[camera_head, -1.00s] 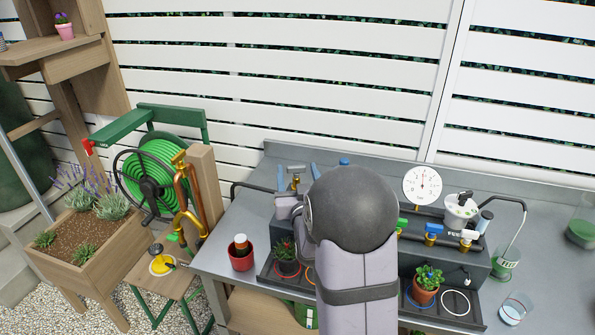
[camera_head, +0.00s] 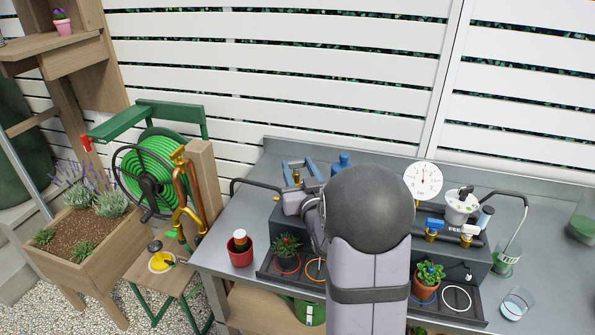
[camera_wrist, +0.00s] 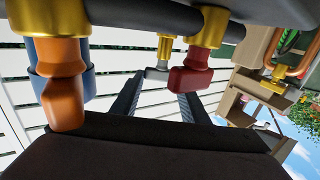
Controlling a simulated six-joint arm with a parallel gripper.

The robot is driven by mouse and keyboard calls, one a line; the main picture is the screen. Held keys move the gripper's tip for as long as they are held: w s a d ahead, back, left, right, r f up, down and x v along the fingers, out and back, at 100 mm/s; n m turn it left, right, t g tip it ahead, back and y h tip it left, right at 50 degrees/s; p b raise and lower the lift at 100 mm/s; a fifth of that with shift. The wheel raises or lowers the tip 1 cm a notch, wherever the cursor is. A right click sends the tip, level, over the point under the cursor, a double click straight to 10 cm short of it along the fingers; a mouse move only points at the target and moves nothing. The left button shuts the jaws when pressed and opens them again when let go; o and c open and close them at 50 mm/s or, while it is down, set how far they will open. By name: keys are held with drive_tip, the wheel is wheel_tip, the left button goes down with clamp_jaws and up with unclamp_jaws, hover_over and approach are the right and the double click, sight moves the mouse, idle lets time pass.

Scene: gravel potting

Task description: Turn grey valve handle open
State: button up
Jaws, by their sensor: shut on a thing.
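The grey valve handle (camera_wrist: 157,73) sits on a brass stem in the wrist view, between the fingertips of my gripper (camera_wrist: 158,84). The gripper is shut on this handle, though the contact itself is hard to see. A red handle (camera_wrist: 191,77) hangs close beside it and overlaps the right finger in view. An orange handle (camera_wrist: 63,88) is nearer on the left. In the head view my dark round wrist and arm cover the gripper, the grey handle and the middle of the valve row.
A blue-handled valve (camera_head: 435,226) and a pressure gauge (camera_head: 423,181) stand right of my arm. Potted plants (camera_head: 429,275) stand in the front tray. A red pot (camera_head: 240,250) is on the bench at left. A glass (camera_head: 517,303) stands at right, near open bench.

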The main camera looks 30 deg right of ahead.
drive_tip(key=shift+d+r+n+y, duration=0.15)
drive_tip(key=shift+d+n+y, duration=0.1)
drive_tip(key=shift+n+y, duration=0.75)
drive_tip(key=shift+y, duration=0.4)
drive_tip(key=o, duration=1.1)
drive_tip(key=shift+c, duration=0.2)
drive_tip(key=shift+s, duration=0.15)
drive_tip(key=shift+s+a+b, duration=0.15)
drive_tip(key=shift+s+b, duration=0.1)
drive_tip(key=shift+s, duration=0.95)
drive_tip(key=shift+s+a+b, duration=0.2)
drive_tip(key=shift+s+b, duration=0.1)
drive_tip(key=shift+s, duration=0.85)
drive_tip(key=shift+s+a+b, duration=0.15)
drive_tip(key=shift+s+b, duration=0.1)
drive_tip(key=shift+s, duration=0.95)
